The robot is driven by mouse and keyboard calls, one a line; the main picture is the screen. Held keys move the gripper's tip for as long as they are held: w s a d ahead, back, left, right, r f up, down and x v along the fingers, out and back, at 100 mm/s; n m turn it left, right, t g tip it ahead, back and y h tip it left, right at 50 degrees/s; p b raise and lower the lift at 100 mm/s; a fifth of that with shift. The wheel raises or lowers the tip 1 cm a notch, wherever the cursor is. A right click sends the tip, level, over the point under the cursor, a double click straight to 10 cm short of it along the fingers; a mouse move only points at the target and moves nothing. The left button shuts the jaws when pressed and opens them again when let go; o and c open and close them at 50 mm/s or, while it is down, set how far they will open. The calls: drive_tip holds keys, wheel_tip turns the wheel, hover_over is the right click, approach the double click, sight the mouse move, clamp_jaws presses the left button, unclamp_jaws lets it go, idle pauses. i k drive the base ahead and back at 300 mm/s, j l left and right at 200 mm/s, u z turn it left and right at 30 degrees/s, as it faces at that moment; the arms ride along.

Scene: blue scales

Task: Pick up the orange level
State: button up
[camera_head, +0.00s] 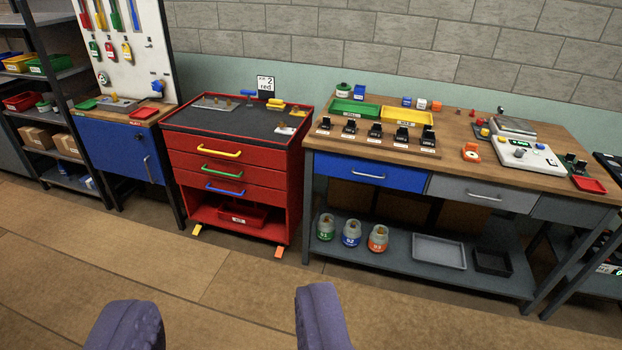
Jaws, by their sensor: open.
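A small orange object with a pale round centre (471,152) lies on the wooden workbench (455,145), left of the white scale. It may be the orange level, but it is too small to be sure. My gripper (225,305) shows at the bottom of the view as two purple fingers spread wide apart. It is open, with nothing between the fingers but floor. It is well short of the bench, and the orange object is far off to the upper right of it.
A red drawer cart (235,170) stands in the middle, with coloured wedges at its feet. Left are a blue cabinet (125,152) and a shelf rack (40,100). The bench carries a white scale (527,157), trays and black stands; jars stand on its lower shelf. The floor ahead is clear.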

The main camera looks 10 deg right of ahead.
sight(469, 153)
drive_tip(key=i+l+z, duration=0.1)
drive_tip(key=i+z, duration=0.65)
drive_tip(key=i, duration=0.15)
drive_tip(key=i+j+z, duration=0.2)
drive_tip(key=i+z, duration=0.6)
drive_tip(key=i, duration=1.4)
drive_tip(key=i+u, duration=0.25)
drive_tip(key=i, duration=0.15)
drive_tip(key=i+l+u, duration=0.25)
drive_tip(key=i, duration=0.15)
drive_tip(key=i+l+u, duration=0.1)
drive_tip(key=i+u, duration=0.15)
drive_tip(key=i, duration=0.15)
